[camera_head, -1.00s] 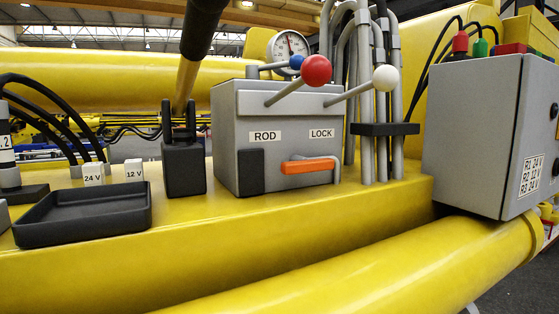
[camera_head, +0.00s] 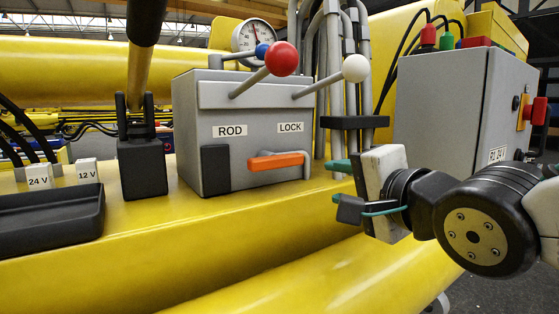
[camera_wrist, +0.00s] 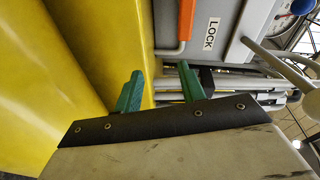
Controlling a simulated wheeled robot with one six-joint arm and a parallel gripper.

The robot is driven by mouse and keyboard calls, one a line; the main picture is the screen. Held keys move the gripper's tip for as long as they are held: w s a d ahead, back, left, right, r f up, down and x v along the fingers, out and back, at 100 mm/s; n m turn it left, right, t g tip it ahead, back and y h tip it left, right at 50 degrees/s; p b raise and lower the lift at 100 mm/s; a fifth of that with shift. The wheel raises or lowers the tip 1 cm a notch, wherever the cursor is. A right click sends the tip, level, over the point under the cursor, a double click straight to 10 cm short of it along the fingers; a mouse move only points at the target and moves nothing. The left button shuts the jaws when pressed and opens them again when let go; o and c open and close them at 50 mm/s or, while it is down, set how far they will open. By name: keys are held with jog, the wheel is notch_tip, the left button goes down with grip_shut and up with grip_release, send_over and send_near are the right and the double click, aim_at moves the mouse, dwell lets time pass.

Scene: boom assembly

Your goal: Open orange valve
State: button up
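The orange valve handle (camera_head: 276,161) lies roughly level across the lower front of the grey box (camera_head: 208,112), under the ROD and LOCK labels. A grey bent pipe meets its right end. My gripper (camera_head: 338,184) is in front of the yellow beam, to the right of the handle and apart from it. Its two green fingers are spread with nothing between them. In the wrist view, the orange handle (camera_wrist: 186,18) shows at the top, beyond the fingers (camera_wrist: 160,78), beside the LOCK label.
Red-knobbed (camera_head: 281,58) and white-knobbed (camera_head: 355,68) levers stick out above the box. Grey vertical pipes (camera_head: 335,75) stand right of it. A grey cabinet (camera_head: 438,105) is behind my arm. A black tray (camera_head: 48,222) and black clamp (camera_head: 142,165) sit to the left on the yellow beam (camera_head: 200,230).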

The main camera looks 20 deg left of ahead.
aim_at(284, 163)
jog(key=a+y, duration=0.1)
jog(key=a, duration=0.1)
jog(key=s+a+r+y, duration=0.1)
jog(key=a, duration=0.1)
jog(key=s+a+r+y, duration=0.1)
jog(key=shift+s+a+r+m+g, duration=0.2)
jog(key=shift+a+m+g, duration=0.1)
jog(key=shift+a+g, duration=0.1)
jog(key=x, duration=0.7)
jog(key=shift+w, duration=0.15)
jog(key=c, duration=0.9)
